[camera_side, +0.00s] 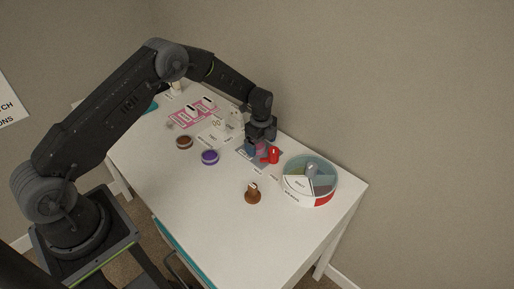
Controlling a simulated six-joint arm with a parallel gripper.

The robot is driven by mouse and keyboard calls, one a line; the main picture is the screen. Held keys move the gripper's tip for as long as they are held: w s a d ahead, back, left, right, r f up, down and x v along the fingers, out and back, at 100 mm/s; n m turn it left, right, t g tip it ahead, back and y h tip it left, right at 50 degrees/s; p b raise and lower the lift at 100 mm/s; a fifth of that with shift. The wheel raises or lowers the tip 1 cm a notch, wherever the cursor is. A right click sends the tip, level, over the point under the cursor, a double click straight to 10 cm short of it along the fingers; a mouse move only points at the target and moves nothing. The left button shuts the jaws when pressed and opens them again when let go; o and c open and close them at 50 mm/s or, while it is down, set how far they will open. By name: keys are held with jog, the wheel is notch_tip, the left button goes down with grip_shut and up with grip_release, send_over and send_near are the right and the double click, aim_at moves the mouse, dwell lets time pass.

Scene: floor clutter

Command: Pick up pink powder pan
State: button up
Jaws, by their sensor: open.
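The pink powder pan (261,148) seems to be the small pink item under my gripper on a grey mat (243,152), near the back edge of the white table. My gripper (259,142) points down right over it. The jaws are open, and their tips partly hide the pink item. I cannot tell whether they touch it. A blue item (249,148) lies close on the left and a red item (272,155) close on the right.
A round divided tray (322,200) stands at the right. A brown stamp-like object (253,194), a purple pot (210,157) and a brown pot (184,142) stand on the table (200,195). Pink cards (187,117) lie at the back left. The front of the table is clear.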

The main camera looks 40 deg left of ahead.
jog(key=shift+f, duration=0.85)
jog(key=c, duration=1)
jog(key=shift+r, duration=0.15)
